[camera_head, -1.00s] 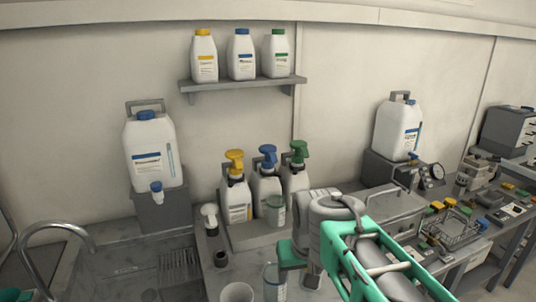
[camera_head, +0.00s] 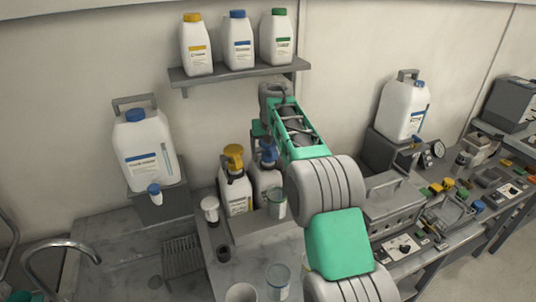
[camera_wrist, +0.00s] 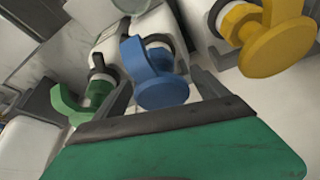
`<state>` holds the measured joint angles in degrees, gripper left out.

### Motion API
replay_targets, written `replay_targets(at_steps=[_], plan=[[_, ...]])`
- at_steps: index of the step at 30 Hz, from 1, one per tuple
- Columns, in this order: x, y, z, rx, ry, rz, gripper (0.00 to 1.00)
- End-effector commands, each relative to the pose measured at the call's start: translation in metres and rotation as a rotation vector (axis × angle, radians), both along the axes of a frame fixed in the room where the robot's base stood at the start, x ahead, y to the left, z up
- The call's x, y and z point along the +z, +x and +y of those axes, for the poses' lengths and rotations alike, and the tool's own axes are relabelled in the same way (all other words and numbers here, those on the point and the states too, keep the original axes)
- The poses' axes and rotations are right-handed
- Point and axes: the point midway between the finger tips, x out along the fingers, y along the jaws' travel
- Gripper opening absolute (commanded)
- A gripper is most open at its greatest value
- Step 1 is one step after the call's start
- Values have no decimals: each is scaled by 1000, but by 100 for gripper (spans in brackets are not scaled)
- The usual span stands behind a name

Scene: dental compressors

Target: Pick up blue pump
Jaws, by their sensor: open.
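The blue pump (camera_head: 268,153) is the dispenser head on a white bottle in the row on the counter. In the head view it is partly hidden by my arm. My gripper (camera_head: 259,133) is just above and at the blue pump, mostly hidden behind my wrist. In the wrist view the blue pump (camera_wrist: 158,82) shows in the middle, beyond my green gripper body, with dark fingers on either side. The fingers are apart; I cannot tell whether they touch it. The yellow pump (camera_head: 233,155) stands left of it. The green pump (camera_wrist: 94,95) shows in the wrist view.
A large white canister (camera_head: 145,160) stands left and another (camera_head: 403,108) right.

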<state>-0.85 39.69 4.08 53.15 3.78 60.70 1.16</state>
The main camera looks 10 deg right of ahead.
Motion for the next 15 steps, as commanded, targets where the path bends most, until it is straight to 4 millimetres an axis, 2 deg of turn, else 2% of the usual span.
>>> replay_targets(at_steps=[4,9,15], plan=[[-12,6,2,2,0,-1,83],[-13,6,2,4,1,-2,83],[-13,6,3,4,0,-2,68]])
